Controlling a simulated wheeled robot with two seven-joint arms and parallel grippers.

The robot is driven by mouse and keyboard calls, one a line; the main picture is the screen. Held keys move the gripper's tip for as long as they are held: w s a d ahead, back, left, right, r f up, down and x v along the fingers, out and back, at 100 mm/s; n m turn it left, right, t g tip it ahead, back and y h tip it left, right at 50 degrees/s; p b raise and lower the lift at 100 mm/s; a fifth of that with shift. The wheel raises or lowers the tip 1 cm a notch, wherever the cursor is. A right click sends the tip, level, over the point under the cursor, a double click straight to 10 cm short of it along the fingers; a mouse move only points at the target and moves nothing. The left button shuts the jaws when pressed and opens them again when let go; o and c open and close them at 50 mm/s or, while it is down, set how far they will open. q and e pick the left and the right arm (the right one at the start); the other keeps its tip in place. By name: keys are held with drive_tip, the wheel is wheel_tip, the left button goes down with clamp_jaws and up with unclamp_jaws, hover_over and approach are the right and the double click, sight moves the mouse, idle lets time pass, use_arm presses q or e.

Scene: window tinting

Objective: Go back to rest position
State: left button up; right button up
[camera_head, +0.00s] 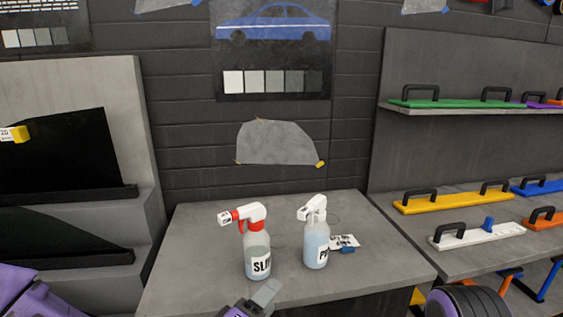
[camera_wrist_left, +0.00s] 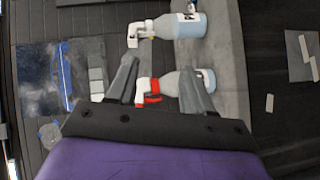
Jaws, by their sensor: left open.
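My left gripper (camera_head: 264,295) shows at the bottom middle of the head view, in front of the SLIP spray bottle. In the left wrist view its two fingers (camera_wrist_left: 158,70) are spread apart with nothing gripped. The spray bottle with the red and white trigger head (camera_head: 256,258) stands upright on the grey table (camera_head: 195,245). It also shows in the left wrist view (camera_wrist_left: 178,84), framed between the fingers and beyond them. A second spray bottle with a white head and bluish liquid (camera_head: 317,248) stands to its right. My right gripper is out of view.
A small label and blue item (camera_head: 347,245) lie beside the second bottle. Shelves at right hold handled bars, among them a yellow one (camera_head: 450,198). A grey stand with dark film sheets (camera_head: 70,150) is at left. The table's right part is clear.

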use_arm(q)
drive_tip(key=s+a+f+g+y, duration=0.2)
drive_tip(key=a+f, duration=0.2)
drive_tip(key=f, duration=0.3)
drive_tip(key=s+a+f+m+g+y, duration=0.15)
drive_tip(key=a+f, duration=0.25)
drive_tip(key=f, duration=0.4)
drive_tip(key=s+a+f+n+g+y, duration=0.1)
drive_tip(key=s+a+f+g+y, duration=0.15)
drive_tip(key=a+f, duration=0.35)
drive_tip(key=s+a+f+m+g+y, duration=0.1)
drive_tip(key=s+a+f+g+y, duration=0.1)
drive_tip(key=s+a+f, duration=0.4)
drive_tip(key=s+a+f+m+g+y, duration=0.1)
drive_tip(key=s+a+f+g+y, duration=0.2)
drive_tip(key=s+a+f, duration=0.4)
drive_tip(key=s+f, duration=0.2)
drive_tip(key=s, duration=0.4)
drive_tip(key=shift+s+m, duration=0.35)
drive_tip(key=shift+s, duration=0.05)
drive_tip(key=shift+a+f, duration=0.1)
